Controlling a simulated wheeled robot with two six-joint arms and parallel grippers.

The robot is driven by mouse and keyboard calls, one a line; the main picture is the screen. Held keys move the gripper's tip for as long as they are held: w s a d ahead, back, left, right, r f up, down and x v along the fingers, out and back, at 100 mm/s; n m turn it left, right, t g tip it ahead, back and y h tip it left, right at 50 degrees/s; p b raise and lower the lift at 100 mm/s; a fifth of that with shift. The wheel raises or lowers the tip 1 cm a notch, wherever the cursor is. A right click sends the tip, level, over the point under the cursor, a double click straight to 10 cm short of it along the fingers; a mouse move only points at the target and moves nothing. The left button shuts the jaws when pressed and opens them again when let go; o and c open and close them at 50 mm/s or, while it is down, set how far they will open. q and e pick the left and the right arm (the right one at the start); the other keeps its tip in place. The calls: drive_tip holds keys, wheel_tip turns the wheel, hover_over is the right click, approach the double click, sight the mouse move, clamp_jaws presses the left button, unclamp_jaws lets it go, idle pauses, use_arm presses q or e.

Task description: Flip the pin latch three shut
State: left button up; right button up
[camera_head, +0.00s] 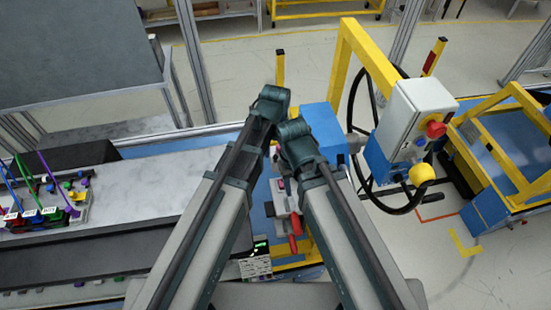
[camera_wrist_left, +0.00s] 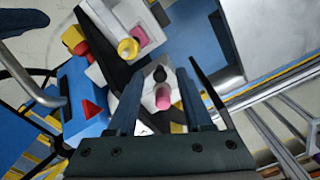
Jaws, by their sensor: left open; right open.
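In the left wrist view my left gripper (camera_wrist_left: 160,80) is open, its two dark fingers apart. Between and beyond them in that view is a white block (camera_wrist_left: 150,98) with a pink round peg (camera_wrist_left: 162,98) and a small black knob (camera_wrist_left: 160,73). Another white block carries a pink square (camera_wrist_left: 140,36) and a yellow round knob (camera_wrist_left: 128,48). I cannot tell which part is pin latch three, nor its position. In the head view my arms cover much of a grey fixture (camera_head: 283,200) with red handles (camera_head: 295,223). Both grippers are hidden there.
A blue box (camera_head: 324,128) is close to my arms.

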use_arm(q)
drive_tip(key=shift+f, duration=0.1)
clamp_jaws()
idle(0.3)
drive_tip(key=shift+w+a+m, duration=0.15)
drive_tip(key=shift+w+m, duration=0.25)
drive_tip(key=shift+m, duration=0.45)
drive_tip(key=shift+w+a+m, duration=0.15)
drive_tip(key=shift+w+m, duration=0.2)
drive_tip(key=shift+m, duration=0.5)
unclamp_jaws()
